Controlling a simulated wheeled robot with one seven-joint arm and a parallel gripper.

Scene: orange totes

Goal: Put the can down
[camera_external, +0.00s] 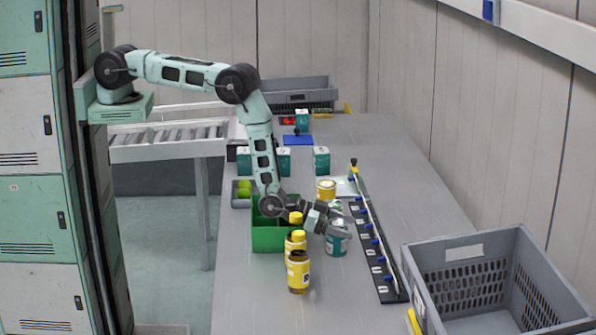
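A teal can (337,244) with a pale label is upright at the middle of the grey table, right of the yellow bottles. My gripper (340,229) reaches in from the left, tilted slightly down, and its fingers overlap the upper part of the can. The fingers and wrist hide the can's top. I cannot tell whether the fingers press on the can, or whether its base touches the table.
Yellow bottles (298,272) and a green bin (268,238) stand close on the left. A yellow can (326,190) is behind. A black rail with blue hooks (385,279) lies right, before a grey crate (461,250). The table's front (330,312) is clear.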

